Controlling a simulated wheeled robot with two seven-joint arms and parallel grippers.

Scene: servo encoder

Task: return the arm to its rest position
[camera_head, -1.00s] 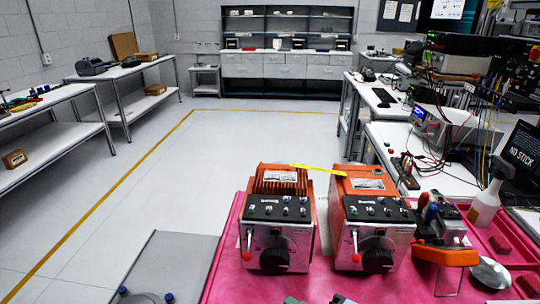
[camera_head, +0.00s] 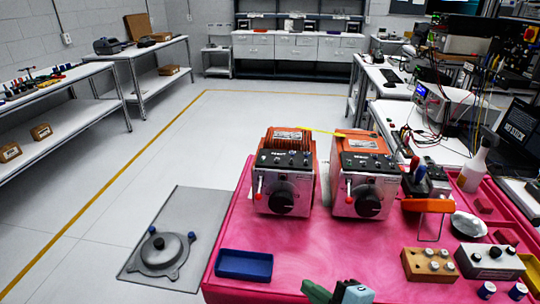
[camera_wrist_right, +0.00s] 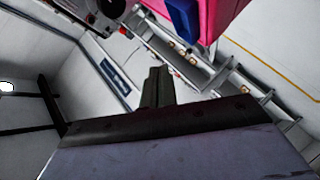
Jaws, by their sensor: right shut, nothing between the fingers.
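My right gripper (camera_head: 317,291) shows only in part at the bottom edge of the head view, over the near edge of the pink table (camera_head: 290,240). In the right wrist view its dark fingers (camera_wrist_right: 157,82) are together, with nothing held between them. Beyond them, that view shows a pink surface and a blue piece at the top, and the floor and shelving of the room. The rest of my right arm is out of the head view. My left gripper is not in view.
Two orange control boxes (camera_head: 286,190) (camera_head: 366,190) stand on the pink table. A blue tray (camera_head: 244,265) lies at its front left, and a wooden block with knobs (camera_head: 430,265) at its front right. A grey round flange (camera_head: 161,252) sits on a grey plate to the left.

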